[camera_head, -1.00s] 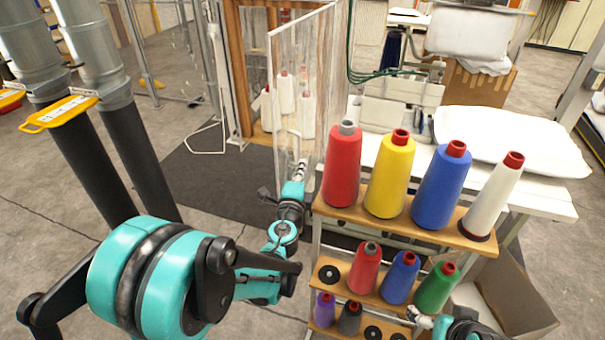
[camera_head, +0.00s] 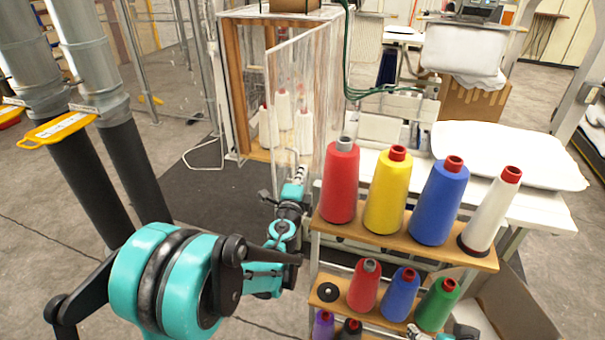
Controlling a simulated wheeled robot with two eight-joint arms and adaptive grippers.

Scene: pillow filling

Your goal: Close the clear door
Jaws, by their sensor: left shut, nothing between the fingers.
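The clear door (camera_head: 298,95) stands open, swung out from the wooden-framed cabinet (camera_head: 232,90) at the back centre. White spools with red tops show through the clear panel, inside the cabinet. My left gripper (camera_head: 299,174) is at the lower part of the door, close to its panel; I cannot tell whether it touches. Its fingers are shut with nothing between them. My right gripper (camera_head: 415,332) shows only in part at the bottom edge, beside the green spool, and its fingers are too small to judge.
A spool rack (camera_head: 400,237) with red, yellow, blue and white cones stands close on the right. Behind it is a white table with a pillow (camera_head: 500,152). Grey ducts (camera_head: 85,60) rise at the left. A dark mat (camera_head: 205,195) lies before the cabinet.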

